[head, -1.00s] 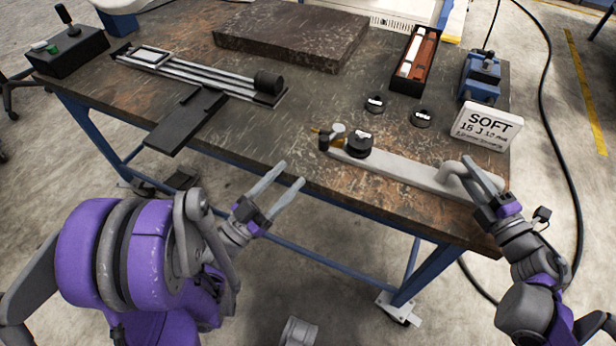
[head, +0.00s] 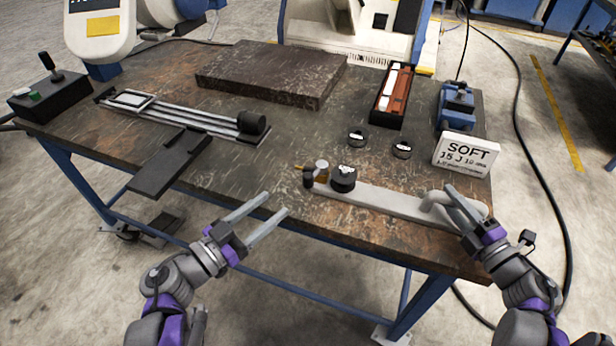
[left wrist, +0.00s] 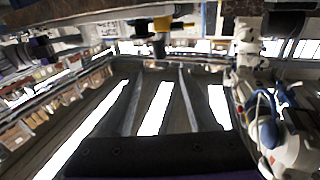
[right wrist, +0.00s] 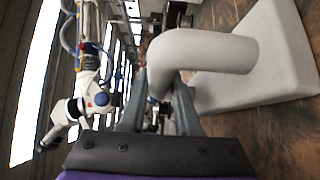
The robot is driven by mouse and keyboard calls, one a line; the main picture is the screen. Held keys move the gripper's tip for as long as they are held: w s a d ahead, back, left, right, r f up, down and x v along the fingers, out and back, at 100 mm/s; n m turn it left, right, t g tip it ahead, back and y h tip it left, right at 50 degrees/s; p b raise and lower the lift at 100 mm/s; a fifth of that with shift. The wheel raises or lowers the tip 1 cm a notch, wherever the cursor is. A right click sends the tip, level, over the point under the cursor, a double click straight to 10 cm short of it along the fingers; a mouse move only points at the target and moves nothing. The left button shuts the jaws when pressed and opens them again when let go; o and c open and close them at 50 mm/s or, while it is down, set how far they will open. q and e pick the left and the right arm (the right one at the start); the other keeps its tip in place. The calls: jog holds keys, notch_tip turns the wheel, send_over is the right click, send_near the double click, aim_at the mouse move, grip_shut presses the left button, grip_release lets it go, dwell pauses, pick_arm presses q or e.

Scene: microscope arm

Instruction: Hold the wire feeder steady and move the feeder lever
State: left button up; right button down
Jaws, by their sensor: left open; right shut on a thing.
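The wire feeder looks like a pale flat bar (head: 385,203) lying near the table's front edge. A curved pale handle (head: 436,197) is at its right end. Its left end carries a black round knob (head: 343,179), a small black upright piece (head: 308,178) and a yellow tip. I cannot tell which part is the lever. My right gripper (head: 458,208) is shut on the handle, which also shows between its fingers in the right wrist view (right wrist: 205,52). My left gripper (head: 276,205) is open and empty, left of and in front of the feeder's left end, apart from it.
A white sign reading SOFT (head: 466,154) stands behind the handle. Two small black discs (head: 357,138) lie behind the bar. A blue device (head: 456,106), a tray (head: 389,96), a dark slab (head: 270,72) and a rail fixture (head: 185,115) are further back or left.

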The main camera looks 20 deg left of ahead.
aim_at(304, 181)
pick_arm(q)
jog(key=x, duration=1.1)
jog(key=shift+w+d+f, duration=0.15)
jog(key=shift+w, duration=0.2)
grip_shut()
